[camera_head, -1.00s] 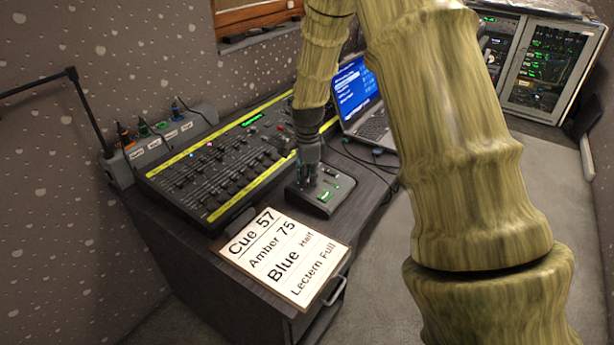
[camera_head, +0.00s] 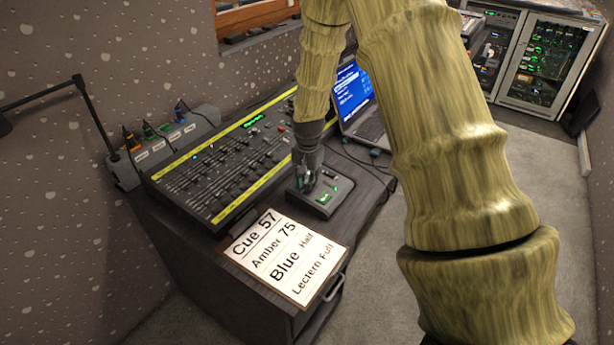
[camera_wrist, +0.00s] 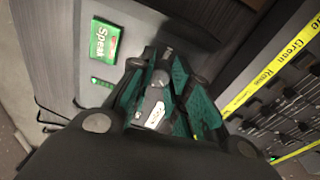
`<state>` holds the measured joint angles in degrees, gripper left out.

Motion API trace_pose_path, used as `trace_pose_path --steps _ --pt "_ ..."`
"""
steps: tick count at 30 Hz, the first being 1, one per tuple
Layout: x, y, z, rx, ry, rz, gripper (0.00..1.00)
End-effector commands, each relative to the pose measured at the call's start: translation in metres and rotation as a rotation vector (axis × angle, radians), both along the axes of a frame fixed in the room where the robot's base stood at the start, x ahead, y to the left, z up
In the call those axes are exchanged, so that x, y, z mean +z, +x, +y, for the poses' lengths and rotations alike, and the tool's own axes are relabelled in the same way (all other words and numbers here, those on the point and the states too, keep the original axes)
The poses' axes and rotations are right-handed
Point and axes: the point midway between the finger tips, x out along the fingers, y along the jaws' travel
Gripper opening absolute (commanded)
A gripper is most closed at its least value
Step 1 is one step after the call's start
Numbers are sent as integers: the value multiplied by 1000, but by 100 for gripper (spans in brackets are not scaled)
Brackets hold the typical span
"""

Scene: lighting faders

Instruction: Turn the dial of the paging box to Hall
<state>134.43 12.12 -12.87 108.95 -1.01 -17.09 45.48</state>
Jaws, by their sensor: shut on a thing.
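The paging box (camera_head: 321,205) is a small dark box on the desk, right of the fader console. It has a lit green patch on top. In the wrist view its green display (camera_wrist: 103,41) reads "Speak". My gripper (camera_head: 307,183) points down onto the left part of the box. In the wrist view my gripper (camera_wrist: 165,85) has its fingers around the small dark dial (camera_wrist: 160,78) and is shut on it. A pale label (camera_wrist: 155,115) shows between the fingers. The dial's pointer direction and its position names are not readable.
The fader console (camera_head: 225,165) with yellow strips lies to the left. An open laptop (camera_head: 355,95) stands behind. A lamp arm (camera_head: 92,115) rises at the left.

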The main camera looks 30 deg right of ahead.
Motion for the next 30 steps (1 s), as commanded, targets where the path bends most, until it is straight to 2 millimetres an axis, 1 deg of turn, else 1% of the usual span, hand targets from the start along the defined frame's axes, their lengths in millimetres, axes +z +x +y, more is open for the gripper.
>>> trace_pose_path --steps 1,30 --pt "3 1 -1 41 -6 -4 0" --pt "3 0 -3 954 -117 -52 0"
